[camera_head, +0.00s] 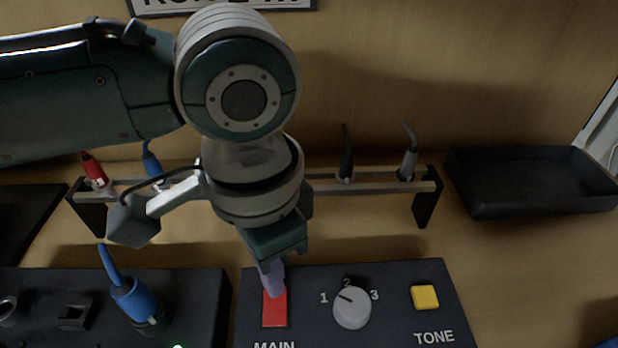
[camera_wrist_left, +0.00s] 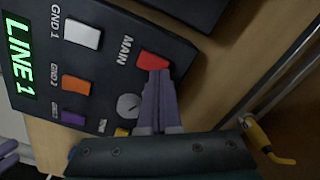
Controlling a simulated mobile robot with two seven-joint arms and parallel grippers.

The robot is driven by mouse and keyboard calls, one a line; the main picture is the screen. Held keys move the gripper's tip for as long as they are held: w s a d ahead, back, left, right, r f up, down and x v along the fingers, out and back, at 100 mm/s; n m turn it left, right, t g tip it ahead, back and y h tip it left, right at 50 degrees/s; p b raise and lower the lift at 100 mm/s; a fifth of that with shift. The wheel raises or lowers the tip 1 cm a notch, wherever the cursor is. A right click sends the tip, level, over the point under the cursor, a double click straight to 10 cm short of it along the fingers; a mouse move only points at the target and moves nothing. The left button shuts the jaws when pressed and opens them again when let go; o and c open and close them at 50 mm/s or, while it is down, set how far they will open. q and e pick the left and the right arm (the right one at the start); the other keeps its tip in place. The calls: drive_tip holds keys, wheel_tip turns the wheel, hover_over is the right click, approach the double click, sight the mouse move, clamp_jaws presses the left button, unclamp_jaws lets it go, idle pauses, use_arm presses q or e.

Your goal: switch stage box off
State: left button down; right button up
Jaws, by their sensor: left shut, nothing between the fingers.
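A dark control box (camera_head: 392,275) stands at the front centre of the bench. It carries a red rocker switch (camera_head: 274,310) marked MAIN, a grey knob (camera_head: 352,307) with positions 1, 2, 3, and a yellow TONE button (camera_head: 425,298). My left gripper (camera_head: 271,284) is shut and empty, its purple fingertips at the far end of the red switch. In the left wrist view the fingertips (camera_wrist_left: 159,74) overlap the near edge of the red switch (camera_wrist_left: 152,61); contact is unclear. Purple tips at that view's left edge look like my right gripper (camera_wrist_left: 8,153), mostly cut off.
A second black box (camera_head: 195,295) with a blue plug (camera_head: 138,303) stands at the left. A rack (camera_head: 398,187) holding several plugs stands behind. A black tray (camera_head: 530,183) is at the right. The wrist view shows a green LINE 1 display (camera_wrist_left: 18,58) and a white switch (camera_wrist_left: 82,34).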

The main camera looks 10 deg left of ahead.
use_arm(q)
drive_tip(key=shift+f+b, duration=0.55)
drive_tip(key=shift+f, duration=0.4)
idle(0.9)
wheel_tip(320, 180, up, 7)
drive_tip(key=p, duration=0.8)
drive_tip(key=shift+r+p, duration=0.1)
drive_tip(key=shift+p, duration=0.25)
drive_tip(key=shift+d, duration=0.1)
